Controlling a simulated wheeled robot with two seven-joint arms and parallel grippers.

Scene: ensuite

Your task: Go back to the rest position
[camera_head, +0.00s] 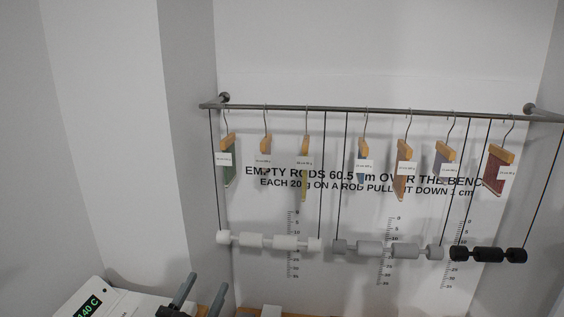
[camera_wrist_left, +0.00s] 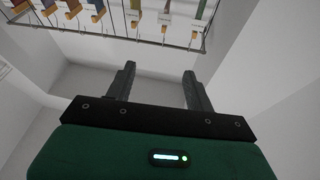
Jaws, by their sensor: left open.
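My left gripper (camera_head: 202,296) shows at the bottom of the head view, its two grey fingers pointing up and apart. In the left wrist view the left gripper (camera_wrist_left: 158,88) is open with nothing between its fingers. The fingers are clear of the hanging rods and the rail. My right gripper is not in view.
A grey rail (camera_head: 380,109) on the wall carries several wooden hangers with tagged cloths. White (camera_head: 268,241), grey (camera_head: 390,250) and black (camera_head: 488,254) rods hang below on cords. A white device (camera_head: 105,300) with a green display stands at lower left.

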